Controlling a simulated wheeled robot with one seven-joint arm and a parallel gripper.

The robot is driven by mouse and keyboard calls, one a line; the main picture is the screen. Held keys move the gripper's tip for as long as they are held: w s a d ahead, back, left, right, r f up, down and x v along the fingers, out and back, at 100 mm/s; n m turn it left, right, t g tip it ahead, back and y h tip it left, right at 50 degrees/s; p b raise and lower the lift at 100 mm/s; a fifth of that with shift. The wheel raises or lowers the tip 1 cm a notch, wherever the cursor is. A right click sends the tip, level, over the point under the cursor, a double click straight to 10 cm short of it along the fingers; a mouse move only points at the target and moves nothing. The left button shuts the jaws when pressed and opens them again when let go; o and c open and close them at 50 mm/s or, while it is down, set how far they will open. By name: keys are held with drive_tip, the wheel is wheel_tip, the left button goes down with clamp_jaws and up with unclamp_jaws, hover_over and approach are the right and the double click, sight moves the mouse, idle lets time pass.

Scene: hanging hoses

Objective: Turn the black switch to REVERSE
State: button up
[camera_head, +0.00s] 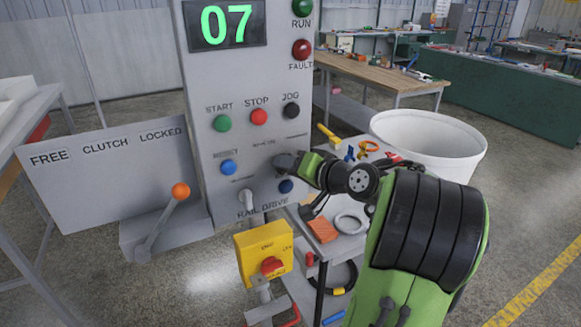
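My gripper (287,162) is at the front of the grey control panel (205,95), at its lower right. Its fingers are dark and small here, and I cannot tell whether they are open or shut. I cannot make out the black switch. It may be hidden by my gripper or wrist. The panel's small labels around the gripper are too blurred to read as REVERSE. The label RAIL DRIVE (262,208) is below the gripper. A light grey knob or lever (247,200) is at the lower left of the gripper.
Blue buttons (228,167) flank the gripper area. START (222,123), STOP (259,117) and black JOG (291,110) buttons are above. An orange-knobbed clutch lever (180,191) is left. A yellow box with a red knob (263,252) is below. A white bin (430,140) and tool cart are right.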

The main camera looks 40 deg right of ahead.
drive_tip(key=c, duration=0.5)
drive_tip(key=n+g+h+b, duration=0.1)
drive_tip(key=n+h+b, duration=0.1)
drive_tip(key=n+b, duration=0.1)
drive_tip(key=shift+a+f+b, duration=0.1)
drive_tip(key=shift+a+b, duration=0.05)
drive_tip(key=shift+b, duration=0.35)
drive_tip(key=n+g+h+b, duration=0.1)
drive_tip(key=n+b, duration=0.2)
drive_tip(key=shift+h, duration=0.3)
drive_tip(key=shift+b, duration=0.3)
drive_tip(key=o, duration=0.6)
drive_tip(key=shift+o, duration=0.2)
